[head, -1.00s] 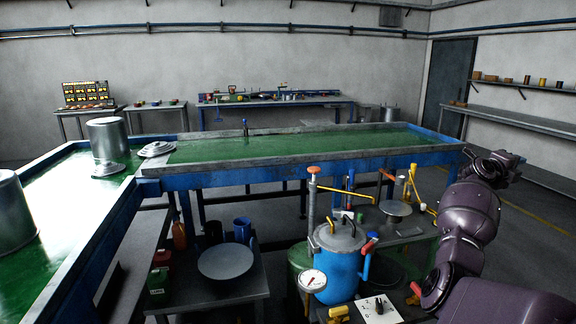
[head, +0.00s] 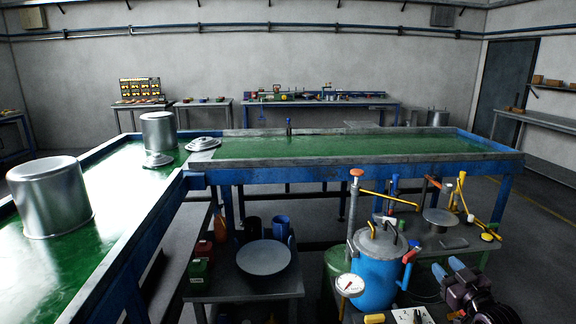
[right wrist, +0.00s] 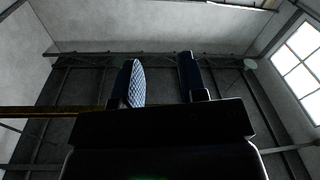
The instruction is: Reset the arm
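My right gripper (head: 448,268) is at the lower right of the head view, with two blue fingertips pointing up and left. It is beside the blue pressure pot (head: 376,275), to the right of it. In the right wrist view the two fingers of the right gripper (right wrist: 161,82) stand apart with nothing between them, so it is open and empty. That view faces the upper walls and a window. My left arm and gripper are not in view.
A low bench with the blue pot, a gauge (head: 350,285) and coloured valve handles is close to my right gripper. A green-topped blue table (head: 350,146) runs behind it. Metal pots (head: 50,198) stand on the left table. A round plate (head: 264,257) lies on a low table.

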